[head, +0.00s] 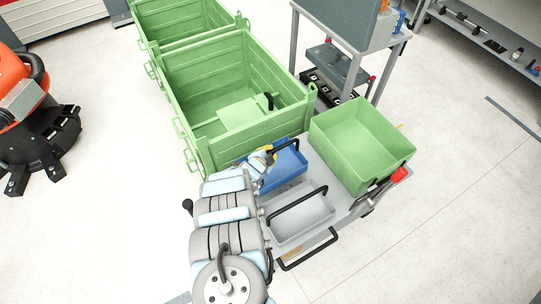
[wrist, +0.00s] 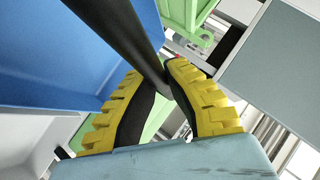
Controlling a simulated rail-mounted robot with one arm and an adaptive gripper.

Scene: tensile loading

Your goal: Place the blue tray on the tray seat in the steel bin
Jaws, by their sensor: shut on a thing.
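The blue tray (head: 287,168) is at the back left of the grey cart top, beside the near wall of the large green bin. Its blue wall (wrist: 60,45) fills the left of the wrist view, and its black bar handle (wrist: 118,28) runs between my fingers. My gripper (head: 270,152) is shut on that handle. I cannot tell whether the tray touches the cart. The large green bin (head: 250,140), which looks like the steel bin, has a flat pale green raised plate (head: 243,112) inside, perhaps the tray seat, with a small black upright part at its right end.
A grey tray (head: 297,222) with a black handle stands at the near part of the cart. A green box (head: 365,140) stands to the right. A second green bin (head: 180,18) is behind. A grey stand (head: 345,65) is at the back right. The bin's walls are high.

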